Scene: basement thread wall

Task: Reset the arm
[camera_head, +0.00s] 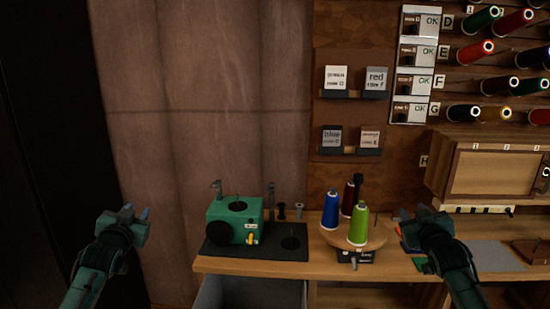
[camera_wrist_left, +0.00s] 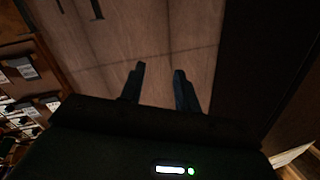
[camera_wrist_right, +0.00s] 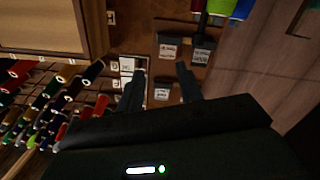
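My left gripper (camera_head: 136,214) is raised at the left of the head view, in front of the wall and left of the bench. In the left wrist view its two fingers (camera_wrist_left: 159,85) stand apart with nothing between them. My right gripper (camera_head: 413,213) is at the right of the head view, in front of the bench and right of the spool stand. In the right wrist view its fingers (camera_wrist_right: 163,85) are apart and empty. Both arms are held up, and neither gripper visibly holds anything.
A green machine (camera_head: 234,220) on a dark mat and a round stand (camera_head: 340,240) with blue, dark red and green spools are on the wooden bench (camera_head: 270,267). Spool racks and a cabinet (camera_head: 490,172) are at the right. An open bin (camera_head: 250,293) is below the bench.

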